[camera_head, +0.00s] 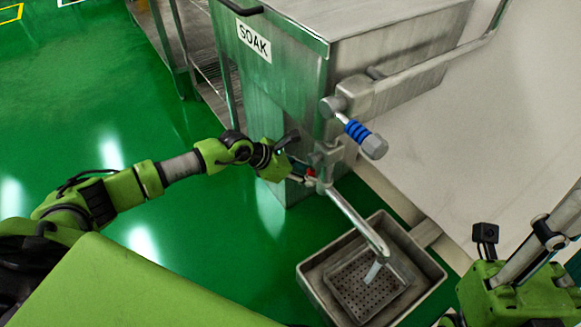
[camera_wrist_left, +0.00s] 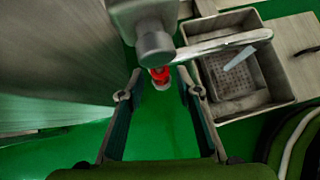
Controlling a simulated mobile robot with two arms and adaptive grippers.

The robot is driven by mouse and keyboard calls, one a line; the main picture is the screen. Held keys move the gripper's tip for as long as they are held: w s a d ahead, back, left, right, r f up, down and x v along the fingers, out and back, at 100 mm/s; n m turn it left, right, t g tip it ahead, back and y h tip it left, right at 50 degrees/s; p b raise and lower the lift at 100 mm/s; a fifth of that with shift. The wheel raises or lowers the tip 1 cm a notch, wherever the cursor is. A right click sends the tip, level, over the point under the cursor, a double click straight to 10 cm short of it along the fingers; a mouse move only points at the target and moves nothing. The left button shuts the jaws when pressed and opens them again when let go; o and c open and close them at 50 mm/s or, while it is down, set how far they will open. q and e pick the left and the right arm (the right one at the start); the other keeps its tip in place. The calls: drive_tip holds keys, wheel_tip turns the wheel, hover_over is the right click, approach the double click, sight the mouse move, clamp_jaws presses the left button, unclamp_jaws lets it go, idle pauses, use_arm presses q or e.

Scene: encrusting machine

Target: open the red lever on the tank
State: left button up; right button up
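The steel tank (camera_head: 290,75), labelled SOAK, stands at upper centre in the head view. The red lever (camera_head: 310,172) shows as a small red patch by the pipe below the tank. It shows better in the left wrist view (camera_wrist_left: 160,75), under a grey pipe fitting. My left gripper (camera_head: 300,170) is at the lever. In the left wrist view its fingers (camera_wrist_left: 160,88) are apart, one on each side of the lever's end, with gaps visible. My right arm is at lower right in the head view; I cannot make out its fingers.
A blue-gripped handle (camera_head: 358,132) sticks out above the lever. A spout (camera_head: 358,222) slants down over a steel basin (camera_head: 312,285) with a perforated insert (camera_head: 365,288). A steel rack (camera_head: 190,55) stands at upper left. The green floor at left is clear.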

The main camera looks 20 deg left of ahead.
use_arm(q)
drive_tip(key=v, duration=0.9)
drive_tip(key=shift+s+a+r, duration=0.2)
drive_tip(key=shift+s, duration=0.1)
